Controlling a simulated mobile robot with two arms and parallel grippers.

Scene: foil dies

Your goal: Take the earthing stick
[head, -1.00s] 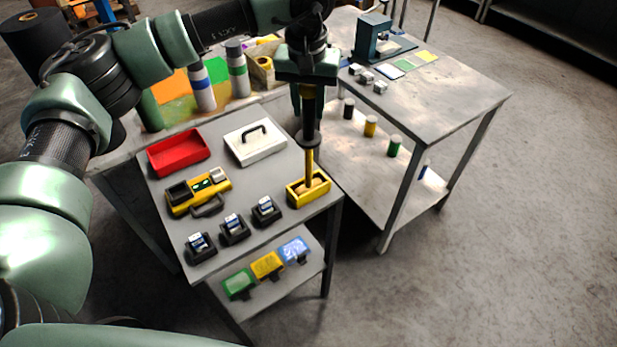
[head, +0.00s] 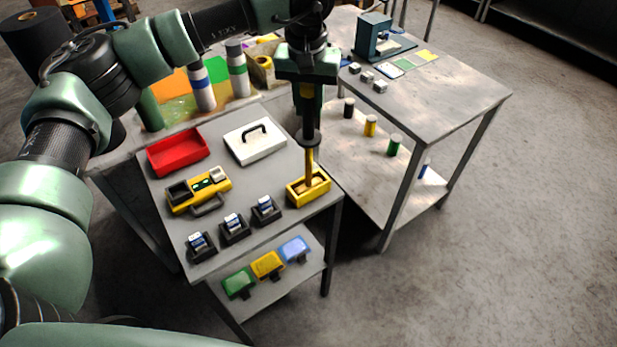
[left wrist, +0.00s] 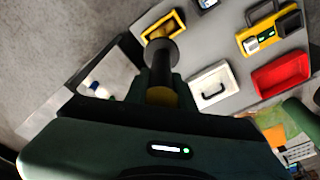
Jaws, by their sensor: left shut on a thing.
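The earthing stick (head: 309,122) is a thin upright rod with a black handle, a dark round collar and a yellow lower shaft. Its lower end is at the yellow open box (head: 294,196) on the trolley's front right corner; I cannot tell whether it is just inside or just above. My left gripper (head: 308,84) points down and is shut on the upper part of the stick. In the left wrist view the stick (left wrist: 161,58) runs away from the gripper toward the yellow box (left wrist: 181,20). My right gripper is not in view.
The trolley top (head: 215,255) also carries a red tray (head: 178,152), a white lidded box (head: 254,141), a yellow device (head: 199,192) and several small black holders (head: 234,228). A grey table (head: 440,92) stands close on the right. Open floor lies in front.

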